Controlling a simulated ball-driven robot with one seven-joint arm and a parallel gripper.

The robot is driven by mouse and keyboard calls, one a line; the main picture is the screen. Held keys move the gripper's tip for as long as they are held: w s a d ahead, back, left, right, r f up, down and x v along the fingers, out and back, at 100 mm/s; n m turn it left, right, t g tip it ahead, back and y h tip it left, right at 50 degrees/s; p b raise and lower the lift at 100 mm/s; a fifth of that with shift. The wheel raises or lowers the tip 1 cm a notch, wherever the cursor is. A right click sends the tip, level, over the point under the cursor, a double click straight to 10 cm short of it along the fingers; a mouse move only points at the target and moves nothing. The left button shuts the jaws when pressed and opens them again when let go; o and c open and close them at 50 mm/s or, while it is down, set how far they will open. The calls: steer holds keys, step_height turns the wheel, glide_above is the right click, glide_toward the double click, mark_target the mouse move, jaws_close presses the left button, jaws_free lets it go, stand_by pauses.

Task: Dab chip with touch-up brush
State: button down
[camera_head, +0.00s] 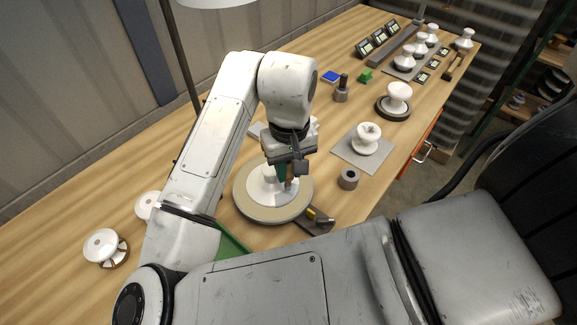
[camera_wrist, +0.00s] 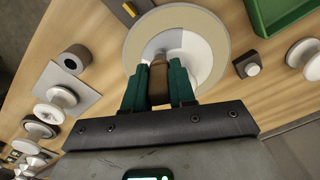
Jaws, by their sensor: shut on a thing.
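My gripper (camera_head: 284,174) is above the round tan turntable (camera_head: 243,208), pointing down. Its green fingers, also in the wrist view (camera_wrist: 158,80), are shut on a brown-handled brush (camera_wrist: 158,84). The brush's far end points at the white insulator disc (camera_wrist: 193,48) that lies on the turntable. The disc also shows in the head view (camera_head: 257,188), partly behind the gripper. I cannot tell whether the brush tip touches the disc. I cannot make out a chip; the fingers and brush cover part of the disc.
A grey ring (camera_head: 348,179) and an insulator (camera_head: 366,138) on a grey plate stand right of the turntable. A yellow-and-dark tool (camera_head: 318,217) lies at its front edge. A green tray (camera_head: 231,244) is close by. More insulators (camera_head: 101,246) stand at the left.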

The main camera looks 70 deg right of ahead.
steer(key=shift+r+p, duration=2.3)
steer(key=shift+r, duration=0.4)
